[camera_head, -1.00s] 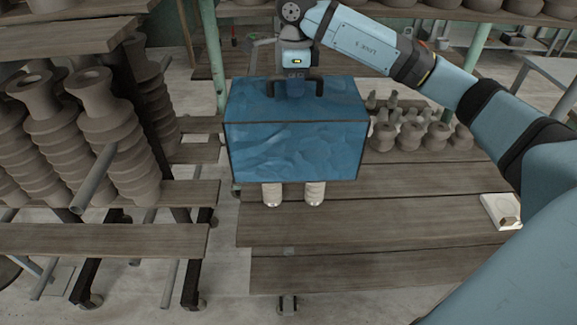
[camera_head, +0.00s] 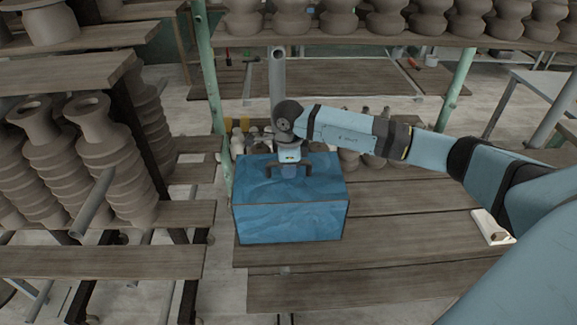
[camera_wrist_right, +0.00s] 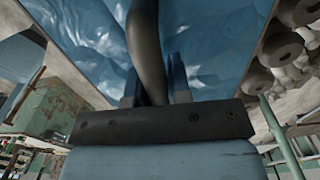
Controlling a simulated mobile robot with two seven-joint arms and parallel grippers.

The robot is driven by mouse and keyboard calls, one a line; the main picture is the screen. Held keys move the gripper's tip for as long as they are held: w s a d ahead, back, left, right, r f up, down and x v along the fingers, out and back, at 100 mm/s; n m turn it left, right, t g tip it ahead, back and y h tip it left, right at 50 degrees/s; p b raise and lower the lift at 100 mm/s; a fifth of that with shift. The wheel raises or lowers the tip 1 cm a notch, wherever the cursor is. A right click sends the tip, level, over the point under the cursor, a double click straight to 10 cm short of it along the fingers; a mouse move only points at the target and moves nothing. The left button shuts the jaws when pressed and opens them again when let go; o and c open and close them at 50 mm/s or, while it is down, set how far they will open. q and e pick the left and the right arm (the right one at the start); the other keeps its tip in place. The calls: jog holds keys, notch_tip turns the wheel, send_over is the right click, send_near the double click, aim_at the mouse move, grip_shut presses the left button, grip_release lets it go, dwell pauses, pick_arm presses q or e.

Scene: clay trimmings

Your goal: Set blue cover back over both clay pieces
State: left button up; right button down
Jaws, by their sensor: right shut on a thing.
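The blue cover (camera_head: 290,219) is a box shape with a dark frame and a dark handle on top. In the head view it stands upright at the left part of the wooden plank table (camera_head: 400,205), its lower edge at the planks. My right gripper (camera_head: 290,172) is shut on the cover's handle from above. The right wrist view shows the dark handle (camera_wrist_right: 146,50) between the fingers, with the blue cover (camera_wrist_right: 90,35) beyond. The two clay pieces are not visible now; the cover hides the place where they stood. My left gripper is not in view.
Small clay pots (camera_head: 350,158) stand behind the cover. Stacked clay pieces (camera_head: 100,160) fill the rack at left.

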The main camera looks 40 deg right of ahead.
jog(key=shift+f, duration=0.2)
jog(key=c, duration=1.1)
grip_release()
jog(key=shift+o, duration=0.2)
jog(key=shift+r, duration=0.1)
